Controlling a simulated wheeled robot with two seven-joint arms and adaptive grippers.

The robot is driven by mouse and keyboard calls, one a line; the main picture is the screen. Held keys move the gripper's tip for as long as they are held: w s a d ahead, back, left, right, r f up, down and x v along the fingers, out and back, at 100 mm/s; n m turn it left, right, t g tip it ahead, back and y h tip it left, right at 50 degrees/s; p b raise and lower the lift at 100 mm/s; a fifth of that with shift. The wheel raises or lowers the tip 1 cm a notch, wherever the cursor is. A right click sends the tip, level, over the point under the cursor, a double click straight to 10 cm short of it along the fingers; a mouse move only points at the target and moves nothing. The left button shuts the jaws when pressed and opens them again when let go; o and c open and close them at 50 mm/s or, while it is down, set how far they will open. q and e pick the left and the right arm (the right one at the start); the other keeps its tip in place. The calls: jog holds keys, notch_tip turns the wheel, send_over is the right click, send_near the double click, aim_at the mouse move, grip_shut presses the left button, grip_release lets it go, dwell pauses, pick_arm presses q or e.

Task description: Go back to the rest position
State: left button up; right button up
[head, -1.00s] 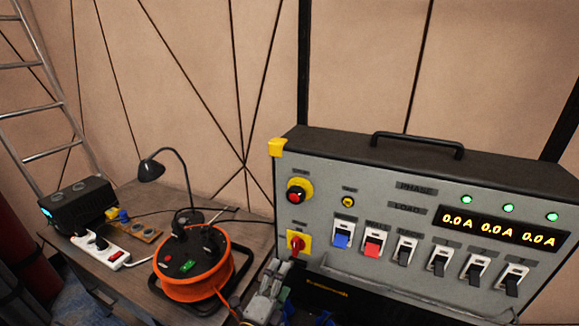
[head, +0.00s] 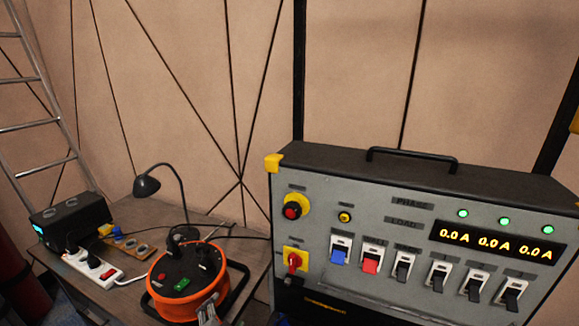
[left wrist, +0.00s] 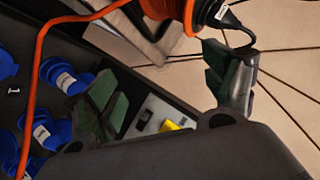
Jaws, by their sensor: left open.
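My left gripper (head: 208,313) barely shows at the bottom edge of the head view, in front of the orange cable reel (head: 178,304). In the left wrist view my left gripper (left wrist: 168,92) has its two green-padded fingers spread wide apart, with nothing between them. The cable reel (left wrist: 167,8) shows beyond the fingers at the top of that view, with a black plug in it. My right gripper is not in view.
The grey power panel (head: 310,208) with switches and lit 0.0 A displays stands at right. The desk (head: 95,290) holds a lamp (head: 147,187), a power strip (head: 92,265) and a black box (head: 70,218). Blue connectors (left wrist: 62,75) and an orange cable (left wrist: 32,90) lie close to my left gripper.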

pick_arm(q)
jog(key=s+a+f+n+g+h, duration=0.1)
jog(key=s+a+f+n+g, duration=0.2)
jog(key=s, duration=0.5)
jog(key=s+a+f+n+g, duration=0.1)
jog(key=s+f+n+g, duration=0.1)
jog(key=s+n+g, duration=0.5)
jog(key=s+f+m, duration=0.3)
jog(key=f, duration=3)
jog(key=s+a+f, duration=0.2)
jog(key=s+f, duration=0.8)
jog(key=s, duration=0.1)
jog(key=s+a+f+g, duration=0.1)
jog(key=s+a+f, duration=0.1)
jog(key=s+f, duration=0.8)
jog(key=shift+s+a, duration=0.2)
jog(key=shift+s, duration=0.65)
